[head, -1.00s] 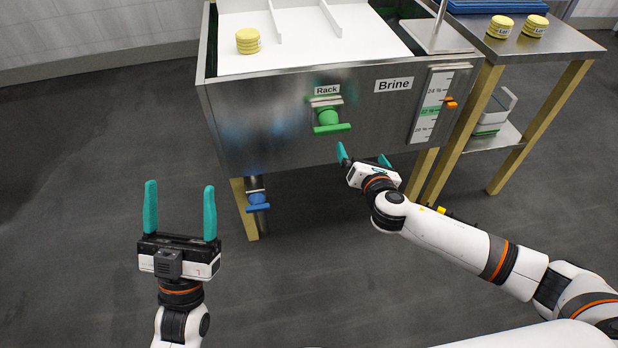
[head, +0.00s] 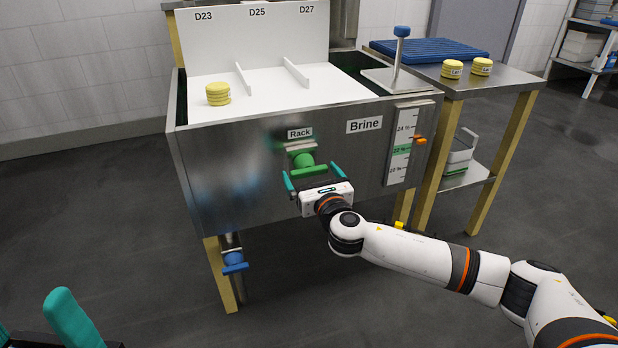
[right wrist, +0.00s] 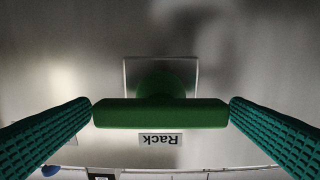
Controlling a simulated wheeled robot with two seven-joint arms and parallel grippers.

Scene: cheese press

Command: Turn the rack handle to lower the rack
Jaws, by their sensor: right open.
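The green rack handle (head: 309,171) sticks out from the front of the steel brine tank (head: 230,170), under the "Rack" label (head: 300,133). Its bar lies level. My right gripper (head: 314,178) is open, with one teal finger near each end of the bar. In the right wrist view the handle (right wrist: 160,113) spans between the two fingertips, with little or no gap visible at its ends. The white rack (head: 290,92) sits at the top of the tank and carries a yellow cheese (head: 218,93). My left gripper is partly in view at the lower left; one teal finger (head: 75,318) shows clearly.
A blue valve handle (head: 235,260) is under the tank at the left. A scale with an orange marker (head: 420,140) is on the tank's right front. A steel table (head: 505,85) at the right holds two yellow cheeses and a blue mat (head: 430,48).

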